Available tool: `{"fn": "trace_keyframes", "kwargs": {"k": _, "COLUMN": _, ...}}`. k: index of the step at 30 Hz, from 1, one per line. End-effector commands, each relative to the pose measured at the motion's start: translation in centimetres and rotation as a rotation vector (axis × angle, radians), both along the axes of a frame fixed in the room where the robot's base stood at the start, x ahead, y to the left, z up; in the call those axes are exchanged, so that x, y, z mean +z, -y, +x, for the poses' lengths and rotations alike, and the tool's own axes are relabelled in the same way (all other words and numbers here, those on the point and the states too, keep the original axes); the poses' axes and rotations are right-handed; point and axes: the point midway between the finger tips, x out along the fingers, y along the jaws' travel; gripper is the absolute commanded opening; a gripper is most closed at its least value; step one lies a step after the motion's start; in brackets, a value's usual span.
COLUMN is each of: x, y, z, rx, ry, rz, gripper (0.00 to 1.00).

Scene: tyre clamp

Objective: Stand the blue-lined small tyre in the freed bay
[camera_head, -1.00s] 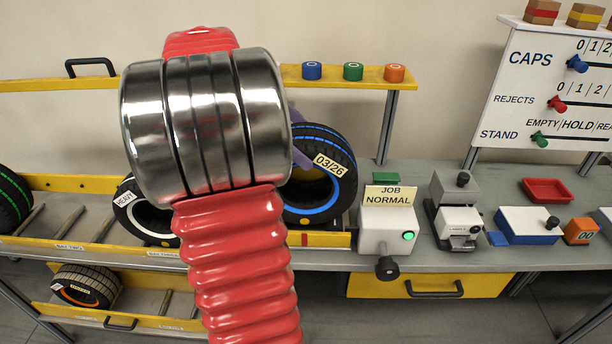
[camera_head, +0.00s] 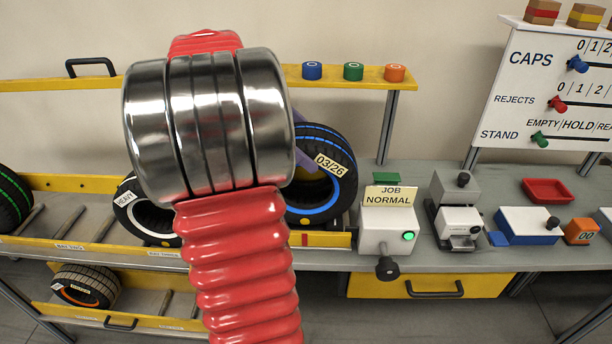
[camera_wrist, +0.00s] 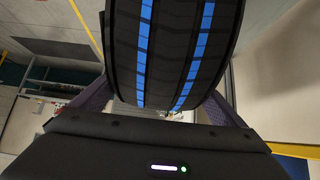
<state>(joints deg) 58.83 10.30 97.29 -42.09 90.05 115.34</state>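The blue-lined tyre (camera_head: 341,190) is upright at the right end of the rack, with a cream 03/26 label and a blue ring. Its lower edge shows just above the yellow front rail; I cannot tell whether it rests there. In the wrist view its tread with two blue lines (camera_wrist: 172,55) fills the top middle. My gripper (camera_wrist: 165,100) has its purple fingers close against both sides of the tyre and looks shut on it. In the head view my red and metal arm hides most of the gripper and the tyre's left side.
A tyre marked HEAVY (camera_head: 131,203) stands just left, partly behind my arm. A green-lined tyre (camera_head: 12,200) is at the far left and an orange-ringed tyre (camera_head: 85,287) on the lower shelf. The JOB NORMAL box (camera_head: 386,235) stands close right. An upper yellow rail (camera_head: 345,75) holds caps.

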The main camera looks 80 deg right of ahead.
Motion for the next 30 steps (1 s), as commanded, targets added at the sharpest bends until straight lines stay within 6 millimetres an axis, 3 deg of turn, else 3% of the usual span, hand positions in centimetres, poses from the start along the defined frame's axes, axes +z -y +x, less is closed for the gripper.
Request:
{"fn": "trace_keyframes", "kwargs": {"k": 20, "x": 0.01, "y": 0.02, "z": -0.02, "rx": 0.000, "ry": 0.000, "rz": 0.000, "gripper": 0.33}}
{"fn": "trace_keyframes", "kwargs": {"k": 30, "x": 0.36, "y": 0.06, "z": -0.04, "rx": -0.001, "ry": 0.000, "rz": -0.004, "gripper": 0.31}}
